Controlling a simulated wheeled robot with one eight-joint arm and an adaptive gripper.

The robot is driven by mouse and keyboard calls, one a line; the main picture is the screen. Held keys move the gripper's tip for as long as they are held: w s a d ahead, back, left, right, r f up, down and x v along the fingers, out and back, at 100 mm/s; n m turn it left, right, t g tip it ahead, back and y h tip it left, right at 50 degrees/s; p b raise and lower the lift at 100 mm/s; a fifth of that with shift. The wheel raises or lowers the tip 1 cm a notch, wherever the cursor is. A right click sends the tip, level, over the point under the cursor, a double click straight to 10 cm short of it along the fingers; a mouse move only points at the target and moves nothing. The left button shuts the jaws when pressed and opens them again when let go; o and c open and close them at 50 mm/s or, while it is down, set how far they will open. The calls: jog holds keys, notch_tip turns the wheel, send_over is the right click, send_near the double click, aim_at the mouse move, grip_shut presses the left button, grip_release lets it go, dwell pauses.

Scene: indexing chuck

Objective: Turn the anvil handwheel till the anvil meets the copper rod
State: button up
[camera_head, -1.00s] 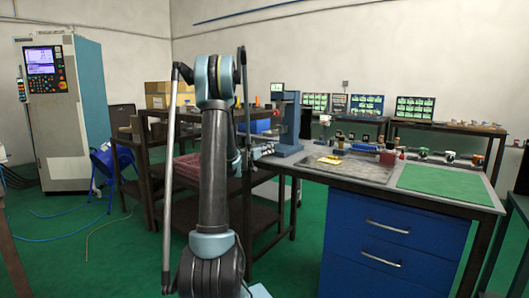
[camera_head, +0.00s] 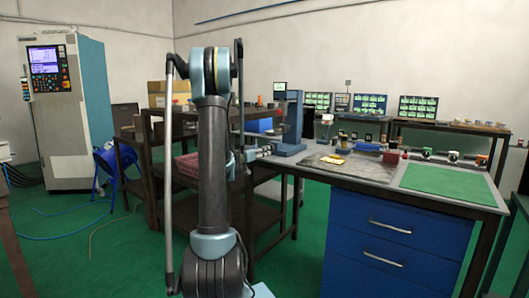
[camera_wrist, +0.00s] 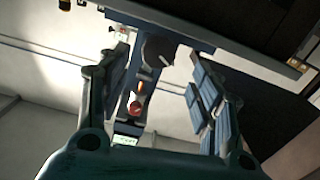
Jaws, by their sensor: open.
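A blue-grey bench tester (camera_head: 291,130) stands upright at the back left of the bench. It also shows in the wrist view (camera_wrist: 190,36), upside down, with its base at the top. A dark round disc (camera_wrist: 157,50), which looks like the anvil handwheel, sits below that base in the picture. A small orange piece (camera_wrist: 140,87), perhaps the copper rod, shows beyond it. I cannot tell whether the anvil touches it. My gripper (camera_wrist: 148,76) is open, its fingers apart on either side of the tester in the picture. No contact with the disc is visible.
A grey plate with a yellow item (camera_head: 335,160) and a green mat (camera_head: 448,186) lie on the bench right of the tester. A row of small objects stands behind them. Dark shelving (camera_head: 160,170) stands to the left. Green floor lies clear in front.

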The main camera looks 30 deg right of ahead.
jog(key=v, duration=0.5)
jog(key=shift+s+a, duration=0.1)
jog(key=shift+a, duration=0.1)
dwell(0.3)
